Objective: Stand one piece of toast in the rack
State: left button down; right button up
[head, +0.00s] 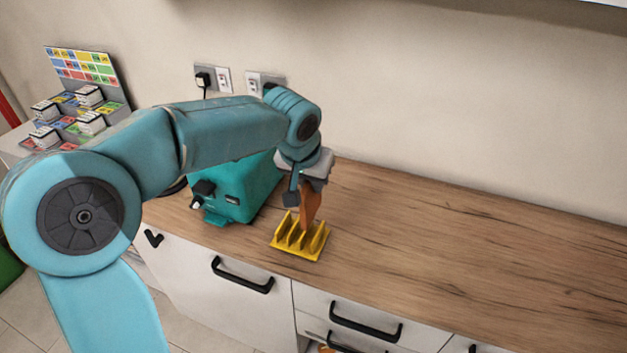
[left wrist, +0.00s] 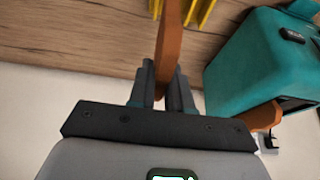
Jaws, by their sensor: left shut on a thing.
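The yellow toast rack (head: 291,247) stands on the wooden counter near its front edge, with several upright dividers. My left gripper (head: 307,188) is above the rack, pointing down, its fingers shut on a brown piece of toast (head: 310,207). The toast hangs upright, its lower edge at the rack's dividers; I cannot tell whether it rests in a slot. In the left wrist view the held toast (left wrist: 171,40) runs up from between the fingers, with yellow rack dividers (left wrist: 206,13) showing beside it. My right gripper is out of view.
A teal toaster (head: 238,190) stands left of the rack, partly behind my left arm. Another brown piece (left wrist: 262,117) sticks out of it in the left wrist view. Wall sockets (head: 222,80) are behind. The counter (head: 430,240) to the right is clear.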

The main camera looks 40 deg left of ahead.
aim_at(312, 204)
pick_arm(q)
jog(key=shift+w+f+b, duration=0.15)
jog(key=shift+f+b, duration=0.2)
jog(key=shift+f, duration=0.1)
notch_tip(312, 204, down, 2)
jog(key=shift+f+b, duration=0.1)
jog(key=shift+b, duration=0.9)
jog(key=shift+f+b, duration=0.6)
jog(key=shift+f, duration=0.05)
jog(key=shift+f, duration=0.1)
jog(key=shift+f+b, duration=1)
jog(key=shift+f, duration=0.05)
